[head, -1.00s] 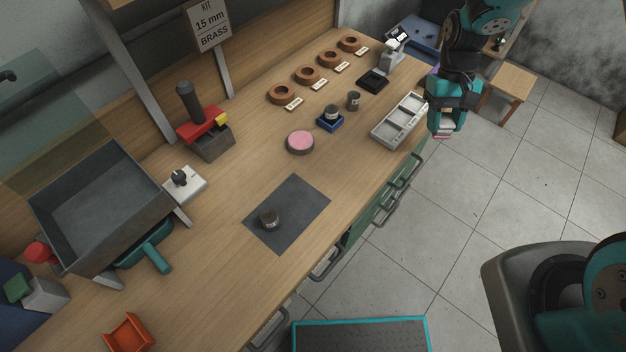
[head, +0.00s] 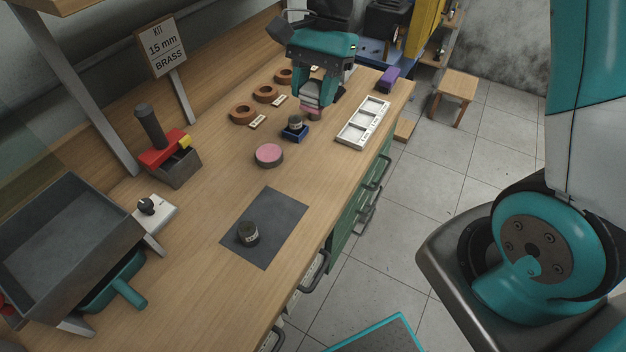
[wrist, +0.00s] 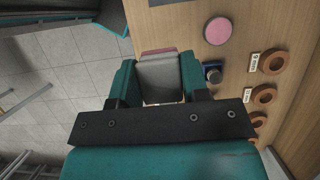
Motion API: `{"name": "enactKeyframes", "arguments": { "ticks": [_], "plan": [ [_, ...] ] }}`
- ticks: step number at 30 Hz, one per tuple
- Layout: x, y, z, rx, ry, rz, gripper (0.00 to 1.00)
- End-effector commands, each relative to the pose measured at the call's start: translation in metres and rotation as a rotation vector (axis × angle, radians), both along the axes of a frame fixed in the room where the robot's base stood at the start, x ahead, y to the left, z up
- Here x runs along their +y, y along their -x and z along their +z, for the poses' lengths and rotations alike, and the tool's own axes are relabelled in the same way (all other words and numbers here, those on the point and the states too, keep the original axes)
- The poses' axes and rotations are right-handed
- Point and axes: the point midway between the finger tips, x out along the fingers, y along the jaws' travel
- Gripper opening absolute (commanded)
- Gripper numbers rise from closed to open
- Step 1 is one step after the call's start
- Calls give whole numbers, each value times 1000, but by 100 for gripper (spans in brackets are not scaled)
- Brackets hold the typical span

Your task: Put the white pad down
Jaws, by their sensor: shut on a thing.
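My gripper (head: 318,95) is above the far part of the workbench, shut on a pale block with a pink face, which I take to be the white pad (head: 311,98). In the wrist view the pad (wrist: 160,78) sits between the two teal fingers (wrist: 160,85), with a pink strip at its far edge. A pink-topped round pad (head: 269,154) lies on the bench nearer the camera.
A blue block with a dark cylinder (head: 295,129) stands close by. A white compartment tray (head: 363,123) lies at the bench's right edge. Wooden rings (head: 243,113) line the back. A dark mat (head: 274,217) holds a small cylinder (head: 248,233). Bare wood surrounds the mat.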

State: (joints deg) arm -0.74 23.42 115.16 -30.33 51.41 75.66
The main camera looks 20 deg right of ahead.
Motion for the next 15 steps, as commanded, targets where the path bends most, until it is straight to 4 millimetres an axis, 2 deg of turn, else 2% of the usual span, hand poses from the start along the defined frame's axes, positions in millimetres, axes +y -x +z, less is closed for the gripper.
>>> {"name": "enactKeyframes", "arguments": {
  "ticks": [2,5,15],
  "plan": [
    [2,2,-6,4,-1,-20,16],
    [3,4,-26,9,1,-26,16],
    [3,3,-121,9,2,-24,16]
  ]
}}
